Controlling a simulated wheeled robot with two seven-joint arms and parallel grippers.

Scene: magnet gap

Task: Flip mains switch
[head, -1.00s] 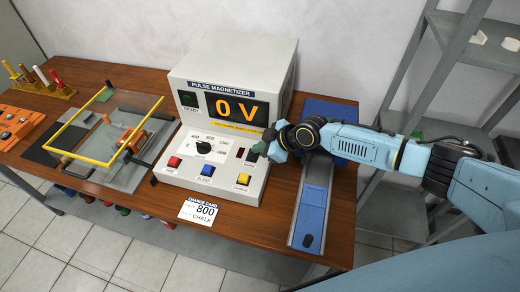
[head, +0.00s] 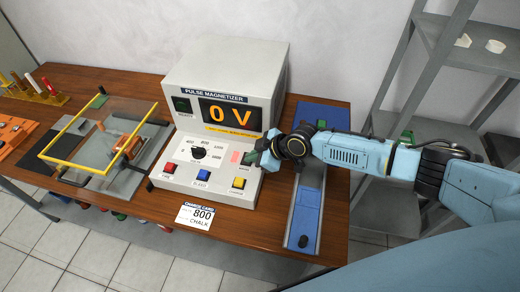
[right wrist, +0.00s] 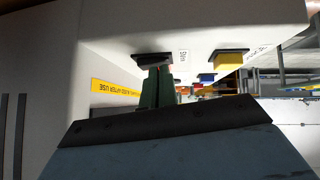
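The pulse magnetizer (head: 226,75) stands on the wooden table, its display showing an orange 0 V. The mains switch, a black-framed piece (right wrist: 152,59) beside a small label in the right wrist view, is mostly covered by my gripper in the head view. My right gripper (head: 257,158) has its green fingers close together, with nothing seen held. In the right wrist view their tips (right wrist: 158,72) are at the switch, apparently touching it. My left gripper is out of view.
The panel also has a dial (head: 199,152) and red, blue and yellow buttons (head: 239,183). A charge card (head: 196,215) reading 800 and chalk lies in front. A yellow-framed clear guard (head: 100,140) stands left, a blue-topped rail (head: 304,220) right, beneath my arm.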

